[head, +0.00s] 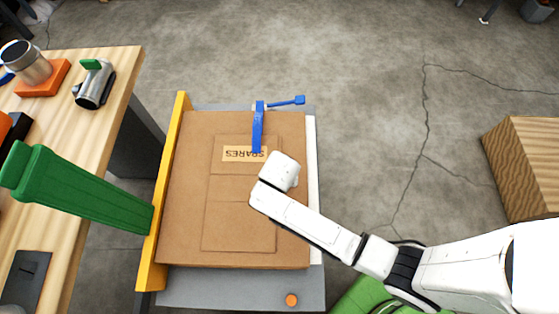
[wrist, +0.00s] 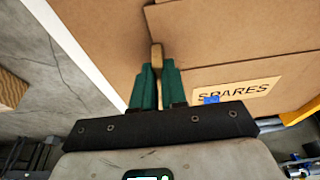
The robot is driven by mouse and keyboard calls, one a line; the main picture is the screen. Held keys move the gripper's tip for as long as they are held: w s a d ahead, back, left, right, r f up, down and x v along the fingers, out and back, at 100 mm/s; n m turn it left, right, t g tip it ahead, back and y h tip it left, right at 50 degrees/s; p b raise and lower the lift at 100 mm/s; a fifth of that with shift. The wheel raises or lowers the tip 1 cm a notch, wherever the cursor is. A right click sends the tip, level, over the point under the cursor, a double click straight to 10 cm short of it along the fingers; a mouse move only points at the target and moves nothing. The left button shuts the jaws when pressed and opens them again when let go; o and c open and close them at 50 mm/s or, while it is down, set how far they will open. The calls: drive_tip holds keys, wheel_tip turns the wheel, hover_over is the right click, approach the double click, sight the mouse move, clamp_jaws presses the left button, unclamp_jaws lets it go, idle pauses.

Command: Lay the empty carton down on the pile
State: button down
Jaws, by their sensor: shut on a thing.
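The brown carton (head: 228,215) with an upside-down SPARES label shows in the head view, over a larger brown cardboard surface (head: 180,200) on the grey platform. I cannot tell carton from pile where the cardboard overlaps, nor whether they touch. My gripper shows in the wrist view (wrist: 156,75), its green fingers shut on a narrow tan cardboard edge. The label (wrist: 235,92) lies right of the fingers there. In the head view, my white wrist hides the fingers at the carton's right side.
A blue clamp-like part (head: 257,125) reaches over the cardboard's far edge to the label. A yellow rail (head: 165,190) runs along the platform's left side. A wooden block (head: 525,165) stands right; floor between is clear.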

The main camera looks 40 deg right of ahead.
drive_tip(key=c, duration=1.1)
unclamp_jaws()
drive_tip(key=shift+f, duration=0.1)
drive_tip(key=shift+r+p, duration=2.65)
drive_tip(key=shift+r, duration=1.4)
